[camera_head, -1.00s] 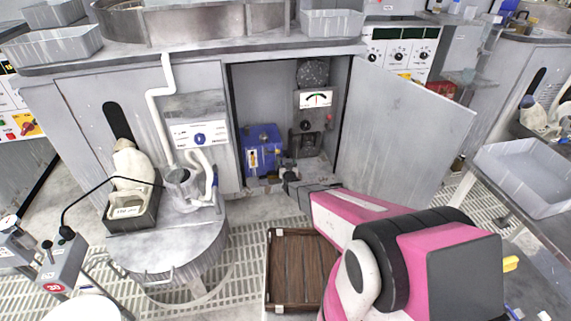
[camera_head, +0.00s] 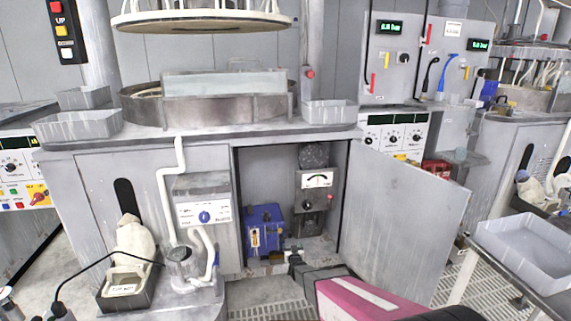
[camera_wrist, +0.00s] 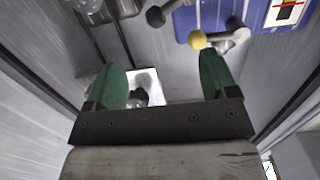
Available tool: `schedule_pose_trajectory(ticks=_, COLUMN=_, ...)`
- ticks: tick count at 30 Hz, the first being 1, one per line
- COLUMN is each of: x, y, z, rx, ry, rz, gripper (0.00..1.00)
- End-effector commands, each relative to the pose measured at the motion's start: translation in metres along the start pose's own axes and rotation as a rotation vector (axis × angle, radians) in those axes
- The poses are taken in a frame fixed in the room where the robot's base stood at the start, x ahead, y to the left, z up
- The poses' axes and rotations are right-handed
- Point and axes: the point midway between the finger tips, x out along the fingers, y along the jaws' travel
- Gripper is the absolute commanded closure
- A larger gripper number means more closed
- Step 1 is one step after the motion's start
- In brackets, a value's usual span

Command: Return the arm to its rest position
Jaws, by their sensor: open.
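My gripper (camera_head: 292,262) is at the low front of the open cabinet (camera_head: 273,158), to the right of and below the blue box (camera_head: 265,231) inside it. In the wrist view my gripper (camera_wrist: 163,76) shows two green finger pads standing wide apart, with nothing held between them. A pale plate with a dark fitting (camera_wrist: 146,88) shows beyond the gap. My pink and grey arm reaches in from the lower right of the head view.
The cabinet door (camera_head: 400,210) stands open on the right, close to my arm. A yellow-tipped lever (camera_wrist: 197,39) and a black-tipped lever (camera_wrist: 155,16) lie just ahead of the fingers. A grey tray (camera_head: 525,250) is at right.

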Motion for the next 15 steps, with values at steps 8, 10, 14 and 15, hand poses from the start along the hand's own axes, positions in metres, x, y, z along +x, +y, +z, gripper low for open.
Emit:
schedule_pose_trajectory(ticks=8, x=-0.053, y=0.031, z=-0.058, rx=0.002, ry=-0.345, rz=0.018, gripper=0.21)
schedule_pose_trajectory(ticks=10, x=-0.073, y=0.039, z=-0.072, rx=0.003, ry=-0.444, rz=0.025, gripper=0.21)
schedule_pose_trajectory(ticks=14, x=-0.116, y=0.054, z=-0.096, rx=0.008, ry=-0.633, rz=0.039, gripper=0.21)
schedule_pose_trajectory(ticks=15, x=-0.130, y=0.058, z=-0.104, rx=0.010, ry=-0.690, rz=0.044, gripper=0.21)
